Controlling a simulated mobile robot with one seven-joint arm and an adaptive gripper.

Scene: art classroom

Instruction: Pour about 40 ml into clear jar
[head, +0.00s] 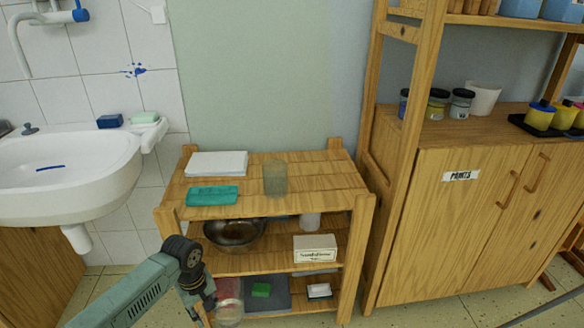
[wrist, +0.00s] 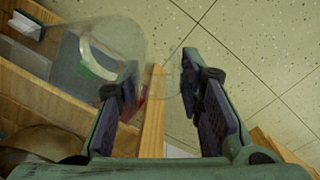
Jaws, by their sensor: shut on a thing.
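A clear jar (head: 275,179) stands upright on the top board of the small wooden shelf (head: 330,182), right of the teal cloth. My gripper (head: 220,302) is low in front of the shelf's left side, below the top board. It is shut on a clear vessel (head: 230,314). In the wrist view, my gripper (wrist: 188,95) has the vessel (wrist: 105,45) at its left, with a faint see-through part between the fingers. The vessel's tilt and any liquid in it are hard to make out.
White paper (head: 216,164) and a teal cloth (head: 212,195) lie on the top board. A metal bowl (head: 234,234) and a labelled box (head: 315,248) sit on the middle board. A sink (head: 65,175) is left; a paint cabinet (head: 450,225) stands right.

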